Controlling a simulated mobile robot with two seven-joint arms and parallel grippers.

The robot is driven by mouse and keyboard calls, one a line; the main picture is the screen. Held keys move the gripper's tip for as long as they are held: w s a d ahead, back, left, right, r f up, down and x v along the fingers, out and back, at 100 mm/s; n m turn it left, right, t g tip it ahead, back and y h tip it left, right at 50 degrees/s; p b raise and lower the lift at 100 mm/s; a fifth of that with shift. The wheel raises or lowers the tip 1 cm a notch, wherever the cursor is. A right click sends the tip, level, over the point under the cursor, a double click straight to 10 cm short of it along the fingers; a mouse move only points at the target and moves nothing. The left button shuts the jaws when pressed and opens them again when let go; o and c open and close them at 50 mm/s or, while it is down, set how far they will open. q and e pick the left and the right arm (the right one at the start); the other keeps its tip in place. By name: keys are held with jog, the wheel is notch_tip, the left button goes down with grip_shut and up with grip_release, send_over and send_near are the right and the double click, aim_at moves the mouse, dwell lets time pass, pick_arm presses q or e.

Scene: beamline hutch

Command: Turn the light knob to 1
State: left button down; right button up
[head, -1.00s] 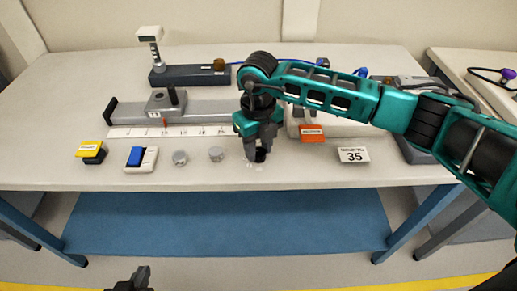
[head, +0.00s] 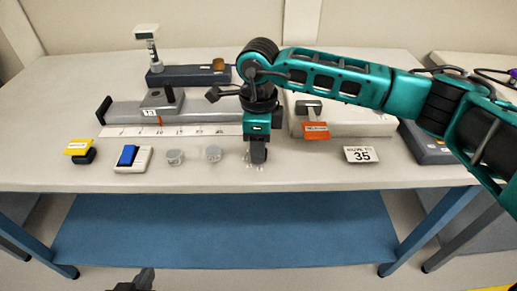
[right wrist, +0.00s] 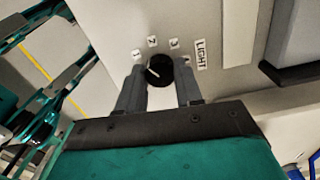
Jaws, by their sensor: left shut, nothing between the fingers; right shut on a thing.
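The light knob (right wrist: 160,70) is a round black knob with a white pointer line, on the pale table top in the right wrist view. Small number labels and a LIGHT label (right wrist: 201,54) surround it. The pointer line slants to the upper left, roughly toward the label that looks like 1 (right wrist: 136,55). My right gripper (right wrist: 160,86) is shut on the knob, one finger on each side. In the head view my right gripper (head: 257,161) points down at the table's front and hides the knob. My left gripper (head: 143,276) is shut and empty, low at the bottom edge.
Behind lies a rail with a scale (head: 196,130). A sign reading 35 (head: 360,154) stands right.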

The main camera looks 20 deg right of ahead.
jog(key=shift+n+b, duration=0.3)
jog(key=shift+n, duration=0.8)
jog(key=o, duration=1)
jog(key=shift+o, duration=0.2)
jog(key=shift+r, duration=0.1)
notch_tip(320, 180, up, 13)
jog(key=p, duration=0.1)
jog(key=shift+s, duration=0.1)
